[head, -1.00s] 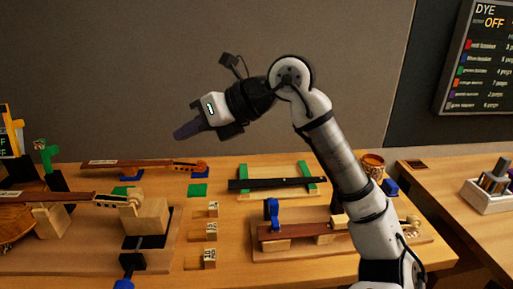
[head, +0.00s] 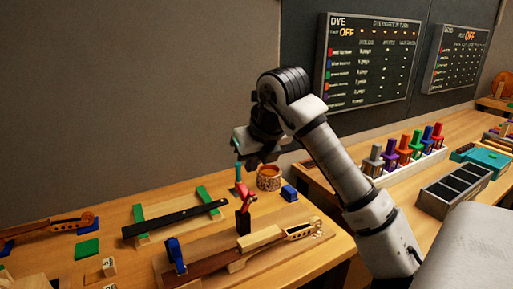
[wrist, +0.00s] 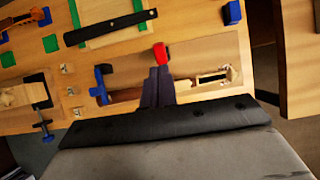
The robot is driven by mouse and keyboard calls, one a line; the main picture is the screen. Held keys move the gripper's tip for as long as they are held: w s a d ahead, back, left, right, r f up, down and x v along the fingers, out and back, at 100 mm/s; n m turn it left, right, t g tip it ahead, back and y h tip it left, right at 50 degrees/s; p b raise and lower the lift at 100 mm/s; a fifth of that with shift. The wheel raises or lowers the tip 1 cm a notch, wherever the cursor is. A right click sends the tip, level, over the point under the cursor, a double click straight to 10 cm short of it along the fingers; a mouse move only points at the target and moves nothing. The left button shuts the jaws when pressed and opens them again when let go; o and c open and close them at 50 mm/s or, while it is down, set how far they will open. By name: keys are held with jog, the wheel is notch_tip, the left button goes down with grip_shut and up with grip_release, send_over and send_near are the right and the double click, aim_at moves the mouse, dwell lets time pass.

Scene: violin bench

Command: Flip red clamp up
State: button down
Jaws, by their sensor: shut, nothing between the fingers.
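The red clamp (head: 243,192) stands on a dark post on the wooden cradle (head: 276,258) with the violin neck (head: 265,239). In the wrist view, the red clamp (wrist: 160,54) shows just past my fingertips. My gripper (head: 239,178) points down, shut and empty, with its tips close above or beside the red clamp. I cannot tell whether they touch it. In the wrist view, my gripper (wrist: 158,72) hides the clamp's lower part. A blue clamp (head: 175,255) stands at the neck's left part.
A black fingerboard (head: 172,217) lies across green-ended supports behind the cradle. A brown patterned pot (head: 268,179) and a blue block (head: 289,193) stand behind the red clamp. A rack of coloured bottles (head: 404,162) and a dark compartment tray (head: 453,187) are on the right bench.

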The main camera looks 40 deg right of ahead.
aim_at(243, 185)
jog(key=p+x, duration=0.2)
jog(key=x, duration=0.5)
jog(key=shift+w+f, duration=0.15)
jog(key=shift+f, duration=0.15)
jog(key=shift+w, duration=0.1)
